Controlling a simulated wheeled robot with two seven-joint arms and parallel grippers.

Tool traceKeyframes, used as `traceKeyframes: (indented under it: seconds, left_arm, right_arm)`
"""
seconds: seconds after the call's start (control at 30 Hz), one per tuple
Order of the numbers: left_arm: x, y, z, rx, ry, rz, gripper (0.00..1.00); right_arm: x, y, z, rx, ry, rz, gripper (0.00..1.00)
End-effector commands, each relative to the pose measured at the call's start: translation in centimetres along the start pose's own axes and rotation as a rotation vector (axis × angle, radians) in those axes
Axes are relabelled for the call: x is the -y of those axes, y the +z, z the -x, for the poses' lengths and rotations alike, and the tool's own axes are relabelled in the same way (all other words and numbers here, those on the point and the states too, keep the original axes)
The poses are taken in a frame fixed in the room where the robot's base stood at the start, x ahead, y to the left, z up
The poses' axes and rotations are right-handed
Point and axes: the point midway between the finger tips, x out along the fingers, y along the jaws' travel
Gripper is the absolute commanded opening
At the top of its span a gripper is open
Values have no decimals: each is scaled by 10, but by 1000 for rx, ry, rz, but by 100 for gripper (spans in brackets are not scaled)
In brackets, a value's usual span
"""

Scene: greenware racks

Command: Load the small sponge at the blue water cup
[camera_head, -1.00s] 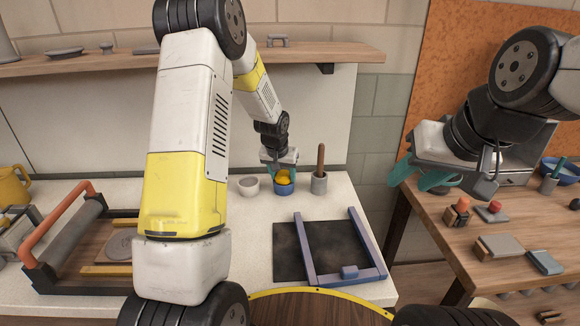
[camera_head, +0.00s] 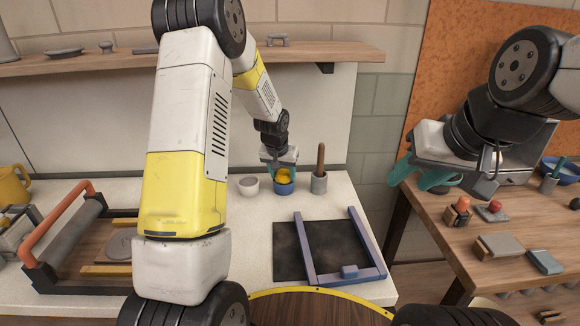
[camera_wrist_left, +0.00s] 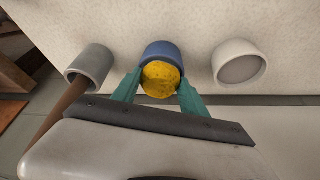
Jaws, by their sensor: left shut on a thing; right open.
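The small yellow sponge (camera_wrist_left: 161,79) is between the teal fingertips of my left gripper (camera_wrist_left: 160,88), which is shut on it. In the left wrist view the sponge overlaps the mouth of the blue water cup (camera_wrist_left: 165,50). In the head view the sponge (camera_head: 283,175) shows at the top of the blue cup (camera_head: 284,187), below my left gripper (camera_head: 281,171). I cannot tell how deep it sits in the cup. My right gripper (camera_head: 424,178) is open and empty, away at the right near the wooden table.
A white cup (camera_head: 248,185) stands just left of the blue cup. A grey holder with a wooden handle (camera_head: 319,182) stands to its right. A dark mat with a blue frame (camera_head: 342,260) lies in front. A roller press (camera_head: 72,240) stands at left.

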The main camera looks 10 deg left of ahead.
Motion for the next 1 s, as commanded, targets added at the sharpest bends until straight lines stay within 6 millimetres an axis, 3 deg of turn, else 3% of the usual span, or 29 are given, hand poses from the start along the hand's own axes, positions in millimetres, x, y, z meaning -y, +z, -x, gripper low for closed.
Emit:
traceKeyframes:
  seconds: [0.7, 1.0]
  left_arm:
    - [0, -24, 55, -6, 0, 1, 19]
    - [0, -26, 61, -4, 0, 0, 19]
  right_arm:
    - [0, 0, 0, 0, 0, 0, 41]
    - [0, 0, 0, 0, 0, 0, 41]
